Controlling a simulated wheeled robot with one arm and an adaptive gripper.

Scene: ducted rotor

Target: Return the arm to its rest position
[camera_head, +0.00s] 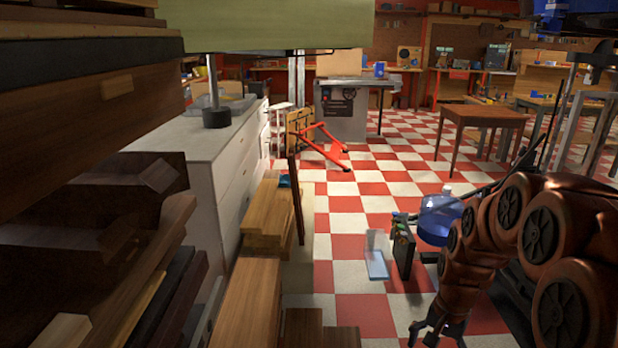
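My copper-coloured arm (485,235) is folded along the right side of the head view, bent downward. My gripper (423,338) hangs at its lower end, near the bottom edge of the picture. Its dark fingers look spread apart, with floor tiles showing between them and nothing held. The lowest part of the fingers is close to the picture's edge.
A blue water jug (438,218) and a small dark box (403,248) are just beyond my arm. Stacked timber (250,295) and a white cabinet (225,165) line the left. A wooden table (483,115) stands behind. Checkered floor (345,225) is open in the middle.

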